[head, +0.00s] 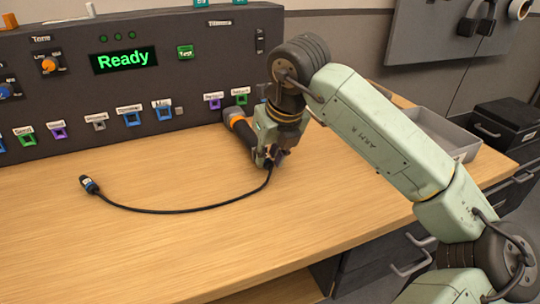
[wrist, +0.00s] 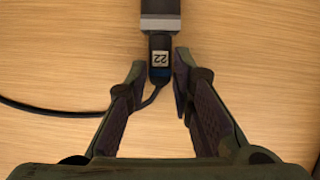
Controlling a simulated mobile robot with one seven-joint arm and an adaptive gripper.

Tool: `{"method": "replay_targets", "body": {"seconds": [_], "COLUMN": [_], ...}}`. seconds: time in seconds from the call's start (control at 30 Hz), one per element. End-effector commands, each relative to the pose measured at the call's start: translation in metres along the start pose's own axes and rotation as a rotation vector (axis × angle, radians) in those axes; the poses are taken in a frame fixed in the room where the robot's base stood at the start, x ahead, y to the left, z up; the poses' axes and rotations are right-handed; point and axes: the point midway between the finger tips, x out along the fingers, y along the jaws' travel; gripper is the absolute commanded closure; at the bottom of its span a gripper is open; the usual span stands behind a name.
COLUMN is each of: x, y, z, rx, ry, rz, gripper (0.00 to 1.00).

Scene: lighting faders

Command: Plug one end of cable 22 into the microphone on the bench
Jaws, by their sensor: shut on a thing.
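Cable 22 (head: 190,211) is black and lies in a curve across the bench. Its loose end, a dark plug (head: 88,185) with a pale label, lies at the left. The other plug (wrist: 159,57), labelled 22, is between the fingertips of my gripper (wrist: 158,72). My gripper (head: 268,160) is shut on it, low over the bench. The plug is in line with the grey end of the microphone (wrist: 161,22) and meets it; how deep it sits cannot be seen. The microphone (head: 236,118), dark with an orange band, lies on the bench, partly hidden by my gripper in the head view.
A dark control panel (head: 60,100) with a green "Ready" display and several coloured, labelled sockets stands along the back of the bench. A grey tray (head: 440,135) is at the right, behind my arm. The bench's front and middle (head: 150,255) are clear.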

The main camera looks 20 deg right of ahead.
Motion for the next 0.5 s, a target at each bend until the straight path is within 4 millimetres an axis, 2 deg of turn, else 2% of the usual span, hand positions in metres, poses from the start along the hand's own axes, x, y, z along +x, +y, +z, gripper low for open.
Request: {"method": "replay_targets", "body": {"seconds": [0.4,0.43,0.5], "x": [0.0001,0.0001,0.0000], "y": [-0.0001,-0.0001,-0.0001], "z": [0.0001,0.0001,0.0001], "rx": [0.001,0.001,0.001], "ry": [0.000,0.000,0.000], "rz": [0.001,0.001,0.001], "gripper": [1.00,0.76,0.72]}}
